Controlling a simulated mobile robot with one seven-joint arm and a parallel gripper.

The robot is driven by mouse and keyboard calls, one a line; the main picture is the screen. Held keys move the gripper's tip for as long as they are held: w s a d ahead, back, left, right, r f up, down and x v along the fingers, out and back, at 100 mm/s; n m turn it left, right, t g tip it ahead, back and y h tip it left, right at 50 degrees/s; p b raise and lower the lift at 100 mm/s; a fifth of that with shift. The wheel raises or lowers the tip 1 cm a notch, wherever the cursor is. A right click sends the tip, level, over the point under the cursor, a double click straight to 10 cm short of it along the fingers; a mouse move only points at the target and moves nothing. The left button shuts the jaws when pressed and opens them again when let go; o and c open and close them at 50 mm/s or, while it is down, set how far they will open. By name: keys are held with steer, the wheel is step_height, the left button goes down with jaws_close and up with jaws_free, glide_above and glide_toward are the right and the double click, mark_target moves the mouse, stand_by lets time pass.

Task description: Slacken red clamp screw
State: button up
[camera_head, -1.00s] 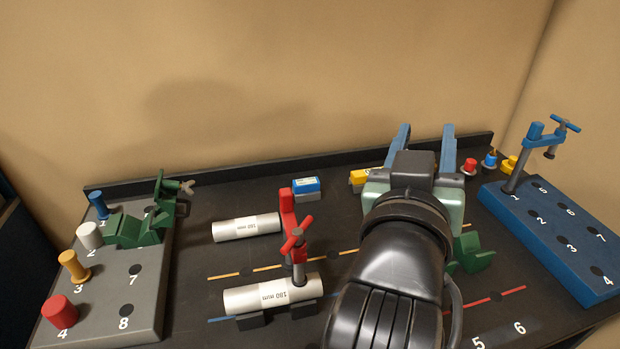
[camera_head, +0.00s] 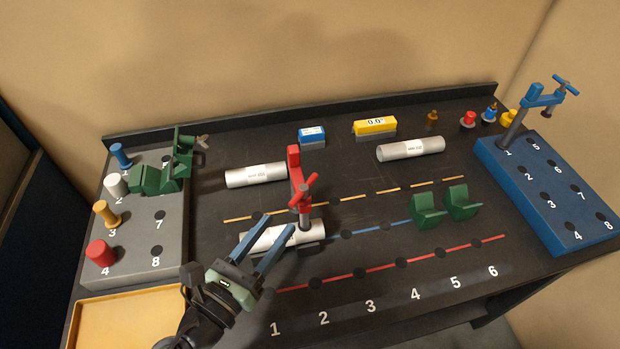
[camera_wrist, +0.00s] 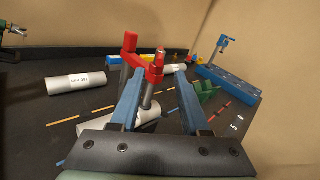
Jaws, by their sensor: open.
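The red clamp (camera_head: 299,183) stands on the table with its arm over a silver tube (camera_head: 285,236). The fingers partly hide the tube.
A green clamp (camera_head: 183,155) and coloured pegs stand on the grey block (camera_head: 172,229) at left. Loose tubes (camera_head: 256,175) (camera_head: 410,149) lie behind. Green V-supports (camera_head: 462,203) stand right of the clamp. A blue block (camera_head: 550,195) carries a blue clamp (camera_head: 535,100). A yellow tray (camera_head: 130,312) lies front left.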

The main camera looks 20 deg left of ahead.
mark_target(307, 187)
steer(key=w, duration=0.4)
steer(key=w+d, duration=0.1)
steer(key=w, duration=0.3)
steer(key=w+d+p, duration=0.1)
steer(key=w, duration=0.3)
steer(key=shift+w, duration=0.4)
steer(key=shift+c, duration=0.2)
jaws_close()
